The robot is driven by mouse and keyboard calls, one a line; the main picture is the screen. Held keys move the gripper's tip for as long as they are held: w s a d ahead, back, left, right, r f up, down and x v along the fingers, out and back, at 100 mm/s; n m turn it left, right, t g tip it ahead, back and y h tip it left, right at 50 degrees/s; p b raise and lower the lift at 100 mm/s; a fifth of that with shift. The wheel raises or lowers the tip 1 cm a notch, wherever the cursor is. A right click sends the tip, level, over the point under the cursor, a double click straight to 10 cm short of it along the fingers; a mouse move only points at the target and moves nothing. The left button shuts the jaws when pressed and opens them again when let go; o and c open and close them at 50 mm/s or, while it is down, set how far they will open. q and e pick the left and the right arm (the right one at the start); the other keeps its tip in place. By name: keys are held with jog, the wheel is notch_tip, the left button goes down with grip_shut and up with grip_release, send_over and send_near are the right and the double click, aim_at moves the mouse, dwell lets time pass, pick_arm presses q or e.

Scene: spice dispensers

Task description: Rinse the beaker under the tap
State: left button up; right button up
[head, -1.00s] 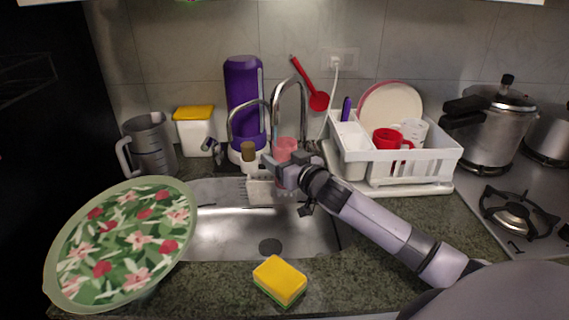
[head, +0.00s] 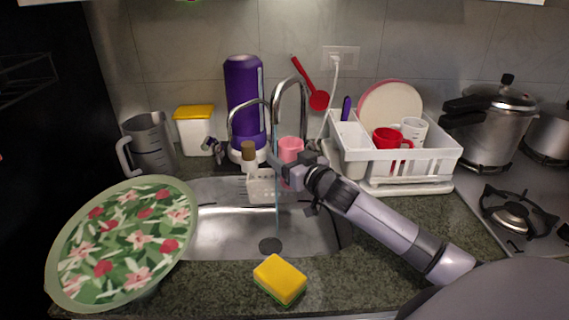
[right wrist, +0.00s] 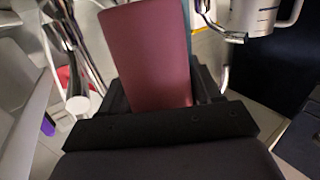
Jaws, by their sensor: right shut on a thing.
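The pink beaker (head: 291,150) is held over the back of the sink (head: 222,240). My right gripper (head: 284,165) is shut on it; the beaker also fills the middle of the right wrist view (right wrist: 147,55). The curved chrome tap (head: 290,82) stands behind it. A thin water stream (head: 277,210) falls from the tap into the sink, close along the beaker's left side in the head view. I cannot tell whether water touches or enters the beaker. My left gripper is not in view.
A white caddy with a brush (head: 249,155) stands at the sink's back. A white dish rack (head: 420,168) is on the right. A flowered plate (head: 120,245) is at the left, a sponge (head: 280,280) at the front edge. A grey jug (head: 150,150) and purple bottle (head: 244,100) stand behind.

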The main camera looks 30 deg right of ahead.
jog(key=s, duration=0.7)
jog(key=shift+a, duration=0.45)
jog(key=shift+s+r, duration=0.1)
dwell(1.0)
jog(key=s+r, duration=0.4)
jog(key=s, duration=0.1)
jog(key=shift+a, duration=0.3)
dwell(0.5)
